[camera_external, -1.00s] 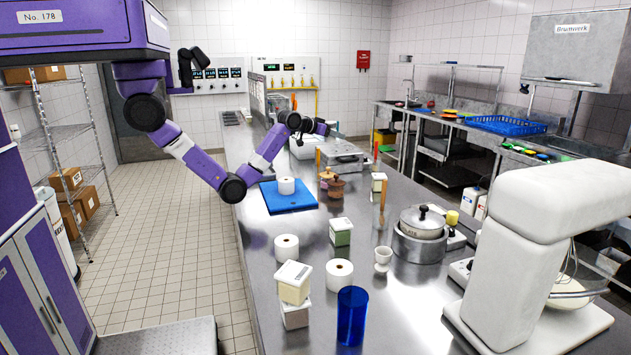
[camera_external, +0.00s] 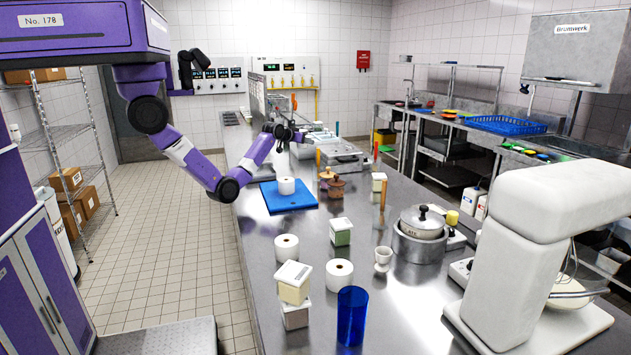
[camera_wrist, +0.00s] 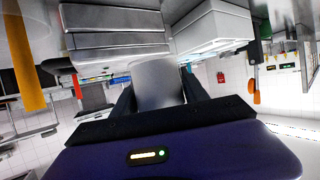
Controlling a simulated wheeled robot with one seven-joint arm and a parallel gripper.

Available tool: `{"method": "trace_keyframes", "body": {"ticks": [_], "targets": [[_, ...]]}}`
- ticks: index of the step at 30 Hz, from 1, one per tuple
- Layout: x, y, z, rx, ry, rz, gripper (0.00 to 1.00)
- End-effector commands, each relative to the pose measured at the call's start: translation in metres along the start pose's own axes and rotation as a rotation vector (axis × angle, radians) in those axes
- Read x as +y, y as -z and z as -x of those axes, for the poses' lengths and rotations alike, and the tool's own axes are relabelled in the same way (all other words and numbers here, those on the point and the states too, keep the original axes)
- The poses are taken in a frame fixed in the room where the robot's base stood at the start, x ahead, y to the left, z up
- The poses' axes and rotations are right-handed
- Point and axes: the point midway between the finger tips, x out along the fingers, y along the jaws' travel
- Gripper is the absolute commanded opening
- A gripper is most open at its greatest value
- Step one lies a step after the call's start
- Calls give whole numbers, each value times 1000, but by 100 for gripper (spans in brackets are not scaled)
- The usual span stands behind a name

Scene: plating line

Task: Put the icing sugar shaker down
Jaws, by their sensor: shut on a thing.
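The icing sugar shaker (camera_wrist: 157,84) shows in the wrist view as a plain grey metal cylinder between the two dark fingers of my gripper (camera_wrist: 158,90). The fingers are shut on its sides. In the external view my gripper (camera_external: 297,136) is over the far part of the steel counter (camera_external: 262,285), close to the white tub. The shaker is too small and too covered there to make out, and I cannot tell whether its base touches the counter.
A white tub (camera_wrist: 216,28) and a grey metal appliance (camera_wrist: 115,28) are close by in the wrist view. The appliance (camera_external: 342,157) stands right of my gripper in the external view. A blue board (camera_external: 290,203) with a white roll lies nearer on the counter.

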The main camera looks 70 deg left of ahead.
Motion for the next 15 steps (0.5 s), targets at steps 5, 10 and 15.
{"method": "trace_keyframes", "body": {"ticks": [5, 10, 15], "targets": [[0, -42, -16, -3, 0, 0, 4], [0, -70, -28, -1, 0, 0, 4], [0, -81, -34, 1, 0, 1, 4]]}}
